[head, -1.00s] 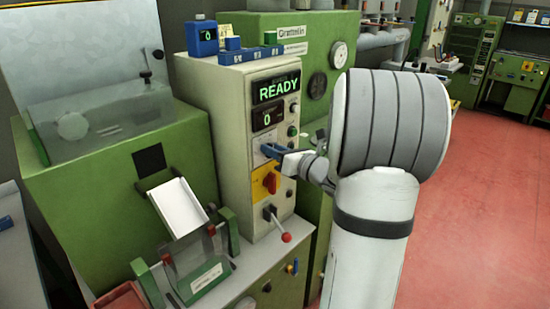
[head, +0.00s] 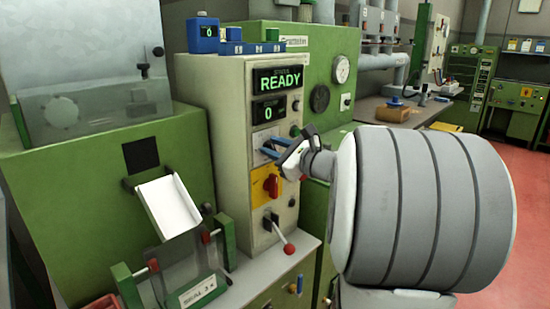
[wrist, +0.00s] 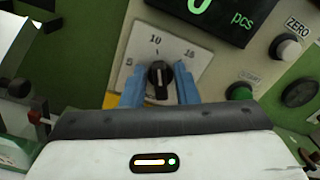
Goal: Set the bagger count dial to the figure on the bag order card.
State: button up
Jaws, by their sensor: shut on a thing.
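The count dial is a black knob (wrist: 158,75) on a pale scale plate (wrist: 190,50) marked 10 and 16, with a partly covered figure at left. Its white line points up, close to the 10. My gripper's blue fingers (wrist: 158,88) are shut on the knob, one on each side. In the head view my gripper (head: 270,146) reaches the cream control panel (head: 232,150) from the right. The count display (head: 268,112) reads 0, and the display above it (head: 279,80) reads READY. I cannot make out a bag order card in these views.
Below the dial are a red rotary switch on a yellow plate (head: 260,196) and a red-tipped lever (head: 289,249). A ZERO button (wrist: 288,48) and a green button (wrist: 240,92) lie right of the dial. A white chute (head: 170,208) stands at left.

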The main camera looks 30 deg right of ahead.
jog(key=shift+f+n, duration=0.1)
jog(key=shift+n, duration=0.2)
jog(key=o, duration=0.7)
jog(key=v, duration=0.7)
jog(key=shift+s+d, duration=0.1)
jog(key=shift+s, duration=0.3)
